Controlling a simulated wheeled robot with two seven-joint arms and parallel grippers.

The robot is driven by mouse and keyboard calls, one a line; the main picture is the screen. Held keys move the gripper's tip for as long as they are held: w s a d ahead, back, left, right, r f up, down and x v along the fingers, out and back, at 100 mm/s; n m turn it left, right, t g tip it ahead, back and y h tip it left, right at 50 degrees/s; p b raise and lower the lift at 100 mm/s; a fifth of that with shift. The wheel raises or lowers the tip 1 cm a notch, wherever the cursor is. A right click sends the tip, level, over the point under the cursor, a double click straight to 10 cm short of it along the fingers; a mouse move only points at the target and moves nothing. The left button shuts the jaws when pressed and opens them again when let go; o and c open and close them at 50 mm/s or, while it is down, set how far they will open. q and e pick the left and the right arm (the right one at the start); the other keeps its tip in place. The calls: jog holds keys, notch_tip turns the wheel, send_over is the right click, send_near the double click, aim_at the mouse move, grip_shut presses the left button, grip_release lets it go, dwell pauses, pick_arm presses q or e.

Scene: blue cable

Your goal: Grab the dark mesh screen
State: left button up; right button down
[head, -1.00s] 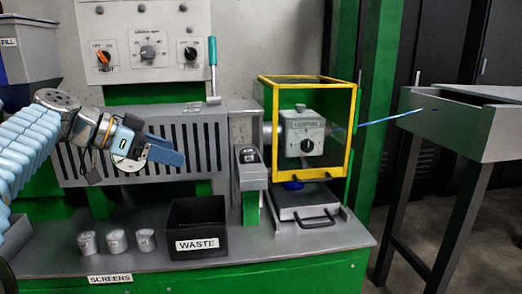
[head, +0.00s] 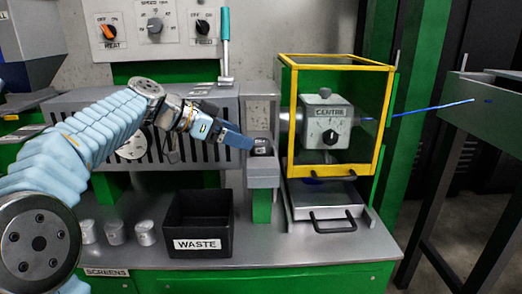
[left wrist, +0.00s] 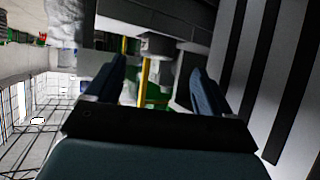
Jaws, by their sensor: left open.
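My left gripper (head: 246,141) reaches in from the left, with its blue fingers pointing right at the grey ledge (head: 262,176). In the left wrist view the gripper (left wrist: 155,78) is open, with nothing visible between its fingers. A small dark piece (head: 262,146) with pale marks sits on top of the ledge, right at the fingertips. I cannot tell whether it is the mesh screen or whether the fingers touch it. Three silver cylinders (head: 115,232) stand on the bench behind a SCREENS label (head: 106,272); no mesh shows on them. My right gripper is not in view.
A black WASTE bin (head: 200,245) stands below the gripper. A yellow-framed guard (head: 378,130) encloses the grey CENTRE block (head: 325,125), with a handled tray (head: 325,200) below. A blue cable (head: 432,107) runs right to a grey trough (head: 485,115). A teal-handled lever (head: 224,45) rises behind.

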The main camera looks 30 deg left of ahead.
aim_at(258, 142)
pick_arm(q)
jog(key=x, duration=0.5)
jog(key=shift+d+p, duration=0.15)
jog(key=shift+p, duration=0.2)
jog(key=shift+r, duration=0.1)
jog(key=c, duration=1.2)
